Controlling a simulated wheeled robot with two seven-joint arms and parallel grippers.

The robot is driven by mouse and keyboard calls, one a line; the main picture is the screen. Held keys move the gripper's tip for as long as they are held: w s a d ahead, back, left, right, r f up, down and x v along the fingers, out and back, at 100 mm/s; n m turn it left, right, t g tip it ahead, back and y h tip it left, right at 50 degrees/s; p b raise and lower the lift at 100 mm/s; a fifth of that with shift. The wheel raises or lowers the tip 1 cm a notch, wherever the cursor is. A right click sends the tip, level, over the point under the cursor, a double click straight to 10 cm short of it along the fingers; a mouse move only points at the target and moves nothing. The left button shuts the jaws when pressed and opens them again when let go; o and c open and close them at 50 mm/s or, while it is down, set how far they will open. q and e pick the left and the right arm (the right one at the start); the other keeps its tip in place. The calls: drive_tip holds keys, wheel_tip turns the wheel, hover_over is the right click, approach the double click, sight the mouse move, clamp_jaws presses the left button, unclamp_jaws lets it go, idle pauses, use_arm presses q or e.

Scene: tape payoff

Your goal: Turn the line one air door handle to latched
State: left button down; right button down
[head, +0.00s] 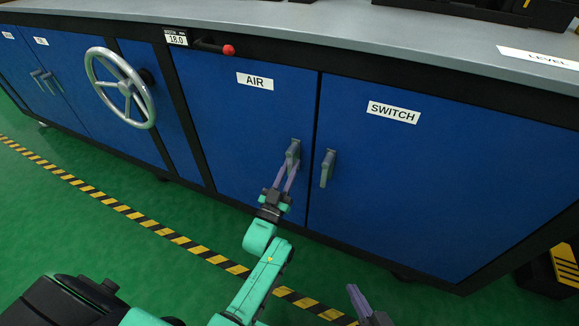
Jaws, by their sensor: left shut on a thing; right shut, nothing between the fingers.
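The blue air door (235,120) carries a white label reading AIR and appears closed. Its grey handle (293,150) is near the door's right edge. My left gripper (290,166) is shut on this handle, its purple fingers reaching up to it from below. The fingers hide part of the handle, and I cannot tell its exact turn angle. My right gripper (357,301) shows only in part at the bottom edge, low and well away from the doors; it is shut and empty.
The switch door (430,180) with its own upright handle (327,168) is just right. A grey handwheel (121,88) and a red-knobbed lever (228,50) are to the left. A grey worktop (330,35) runs above. Green floor with a striped line (130,213) lies in front.

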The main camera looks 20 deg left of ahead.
use_arm(q)
drive_tip(key=c, duration=0.8)
unclamp_jaws()
use_arm(e)
drive_tip(key=shift+f, duration=0.1)
use_arm(q)
drive_tip(key=p+v, duration=0.2)
drive_tip(key=v, duration=1.2)
drive_tip(key=shift+s, duration=0.3)
use_arm(e)
drive_tip(key=d+g, duration=0.1)
drive_tip(key=d+r+g+h, duration=0.1)
drive_tip(key=shift+w+d+n+g, duration=0.1)
drive_tip(key=shift+d+n+g, duration=0.2)
use_arm(q)
drive_tip(key=shift+f, duration=0.1)
